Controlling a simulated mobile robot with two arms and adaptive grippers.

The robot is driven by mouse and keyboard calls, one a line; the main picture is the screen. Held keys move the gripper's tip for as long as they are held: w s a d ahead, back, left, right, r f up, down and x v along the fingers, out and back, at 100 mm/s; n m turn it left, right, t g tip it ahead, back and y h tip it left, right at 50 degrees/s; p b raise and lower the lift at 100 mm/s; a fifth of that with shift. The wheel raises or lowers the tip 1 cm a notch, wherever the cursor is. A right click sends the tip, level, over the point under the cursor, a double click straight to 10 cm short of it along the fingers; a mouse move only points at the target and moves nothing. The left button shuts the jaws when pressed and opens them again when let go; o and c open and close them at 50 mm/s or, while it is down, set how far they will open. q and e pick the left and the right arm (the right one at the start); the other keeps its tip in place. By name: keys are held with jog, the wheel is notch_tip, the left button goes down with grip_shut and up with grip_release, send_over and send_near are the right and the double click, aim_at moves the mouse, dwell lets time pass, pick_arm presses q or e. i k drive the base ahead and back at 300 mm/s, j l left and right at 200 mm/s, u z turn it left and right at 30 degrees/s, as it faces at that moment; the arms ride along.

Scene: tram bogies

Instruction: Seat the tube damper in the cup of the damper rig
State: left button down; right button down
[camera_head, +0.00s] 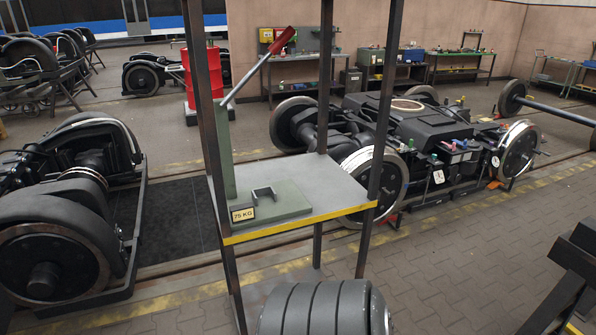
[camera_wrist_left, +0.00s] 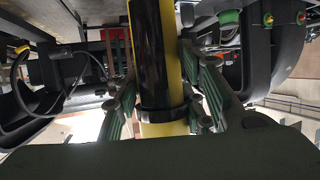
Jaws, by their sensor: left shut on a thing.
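My left gripper (camera_wrist_left: 160,108) is shut on the tube damper (camera_wrist_left: 157,45) in the left wrist view, with one finger on each side of it. The damper is a yellow and glossy black tube, upright in that view with a dark band near the fingers. Its ends are out of sight. In the head view, the damper rig (camera_head: 280,195) has dark posts, a grey shelf with a yellow front edge and a red-ended lever. A green base plate (camera_head: 275,208) with a 75 KG label and a small dark U-shaped bracket lies on it. Neither gripper shows in the head view.
A dark frame (camera_head: 575,265) is at the right edge. Paved floor (camera_head: 460,265) lies clear between.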

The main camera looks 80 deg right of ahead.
aim_at(263, 199)
jog(key=l+z, duration=0.15)
jog(key=z, duration=1.05)
jog(key=i+l, duration=0.1)
jog(key=l, duration=0.8)
jog(key=i+l, duration=0.15)
jog(key=l, duration=0.3)
jog(key=i+l+z, duration=0.1)
jog(key=l, duration=0.4)
jog(key=i+l, duration=0.45)
jog(key=l, duration=0.15)
